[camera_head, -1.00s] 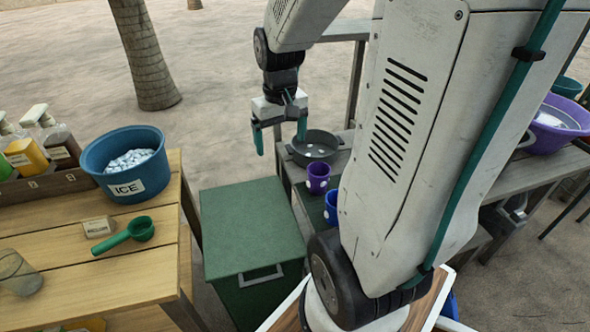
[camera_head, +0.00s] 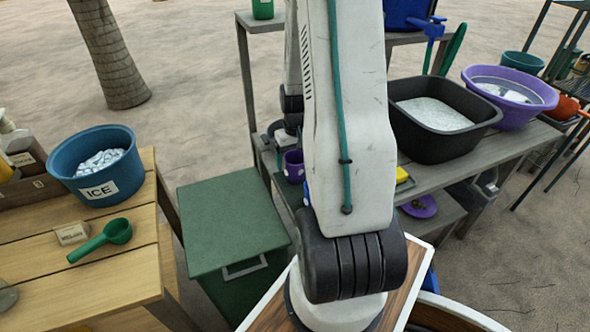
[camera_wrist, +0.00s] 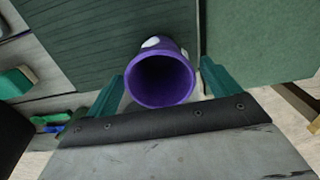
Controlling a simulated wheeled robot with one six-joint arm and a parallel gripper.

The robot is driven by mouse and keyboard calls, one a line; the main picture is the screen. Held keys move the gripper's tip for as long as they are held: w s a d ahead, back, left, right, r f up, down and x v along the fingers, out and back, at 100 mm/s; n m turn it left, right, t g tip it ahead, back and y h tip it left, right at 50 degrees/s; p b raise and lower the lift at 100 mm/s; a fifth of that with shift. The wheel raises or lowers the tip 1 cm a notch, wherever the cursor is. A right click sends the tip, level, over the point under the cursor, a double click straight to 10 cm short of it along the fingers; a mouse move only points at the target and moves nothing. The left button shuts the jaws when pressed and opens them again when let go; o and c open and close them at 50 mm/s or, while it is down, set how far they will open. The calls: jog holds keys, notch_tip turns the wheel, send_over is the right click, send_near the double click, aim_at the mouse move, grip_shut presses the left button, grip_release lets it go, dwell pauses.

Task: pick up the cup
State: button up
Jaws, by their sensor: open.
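The purple cup with white spots (camera_wrist: 158,78) is in the wrist view, its open mouth facing the camera. My gripper (camera_wrist: 163,70) is open, with one green finger on each side of the cup. I cannot tell whether either finger touches it. In the head view a purple cup (camera_head: 293,166) stands on the grey bench just left of my arm. My arm hides the gripper's fingers there.
A green lidded bin (camera_head: 230,225) stands left of my arm. A wooden table on the left holds a blue ICE tub (camera_head: 97,190) and a green scoop (camera_head: 100,240). A black basin (camera_head: 440,120) and a purple basin (camera_head: 510,95) sit on the right bench.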

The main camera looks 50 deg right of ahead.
jog(key=shift+f, duration=1.35)
jog(key=c, duration=1.1)
jog(key=shift+r, duration=0.15)
